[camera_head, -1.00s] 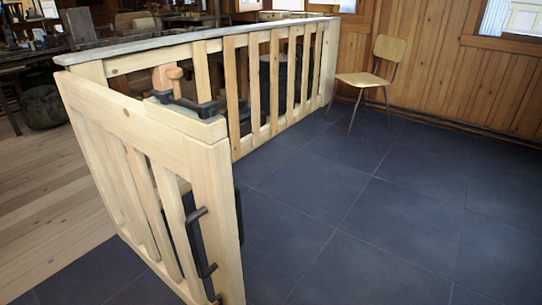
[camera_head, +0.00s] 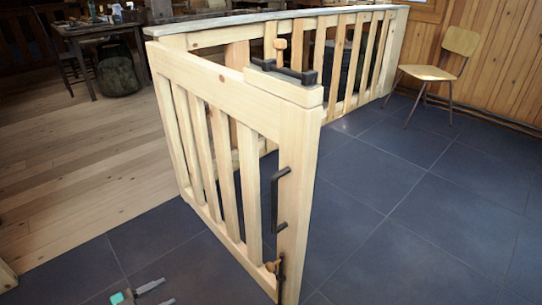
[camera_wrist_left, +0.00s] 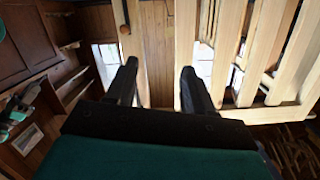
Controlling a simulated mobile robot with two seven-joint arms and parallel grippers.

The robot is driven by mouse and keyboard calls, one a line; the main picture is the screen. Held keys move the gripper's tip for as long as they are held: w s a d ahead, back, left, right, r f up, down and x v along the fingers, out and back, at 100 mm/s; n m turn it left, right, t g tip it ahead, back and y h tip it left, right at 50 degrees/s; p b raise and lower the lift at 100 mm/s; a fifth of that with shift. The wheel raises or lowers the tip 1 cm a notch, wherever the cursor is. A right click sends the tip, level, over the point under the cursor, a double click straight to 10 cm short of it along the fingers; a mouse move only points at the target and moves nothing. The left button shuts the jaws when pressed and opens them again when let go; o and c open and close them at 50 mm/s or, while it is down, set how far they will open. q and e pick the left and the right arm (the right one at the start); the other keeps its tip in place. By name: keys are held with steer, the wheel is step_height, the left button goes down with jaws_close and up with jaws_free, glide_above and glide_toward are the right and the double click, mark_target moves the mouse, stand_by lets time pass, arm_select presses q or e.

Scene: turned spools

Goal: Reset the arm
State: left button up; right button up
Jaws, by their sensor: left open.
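My left gripper (camera_head: 140,293) shows at the bottom edge of the head view, low over the dark tiles, left of the gate's foot. In the left wrist view its two black fingers (camera_wrist_left: 158,75) stand wide apart with nothing between them. The pale wooden gate (camera_head: 221,95) stands at an angle to the railing, with a black handle (camera_head: 278,200) on its end post. The gripper is apart from the handle.
A wooden chair (camera_head: 440,70) stands at the right wall. Dark tiled floor (camera_head: 400,230) on the right is clear. A table (camera_head: 95,30) stands at the back left.

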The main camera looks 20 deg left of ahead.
arm_select(q)
steer(key=w+d+r+g+y, duration=0.25)
steer(key=w+d, duration=0.45)
steer(key=d, duration=0.4)
steer(key=s+d+r+n+g, duration=0.1)
steer(key=d+r+n, duration=0.1)
steer(key=d+r, duration=0.55)
steer(key=s+d+r+n+g, duration=0.1)
steer(key=s+d+r+n, duration=0.2)
steer(key=d, duration=0.8)
steer(key=a+r+y+p, duration=0.1)
steer(key=a+r+p, duration=0.1)
steer(key=r+p, duration=0.5)
steer(key=s+a+r+y+p, duration=0.1)
steer(key=a+r+p, duration=0.1)
steer(key=r+p, duration=0.6)
steer(key=p, duration=0.7)
steer(key=shift+s+a+r, duration=0.15)
steer(key=shift+a+r, duration=0.15)
arm_select(e)
steer(key=s+d+r, duration=0.1)
steer(key=d+r, duration=0.1)
steer(key=r, duration=0.5)
steer(key=s+d+r+h, duration=0.1)
steer(key=d+r, duration=0.1)
steer(key=r, duration=0.5)
steer(key=shift+s+d+h, duration=0.2)
steer(key=shift+s+h, duration=0.1)
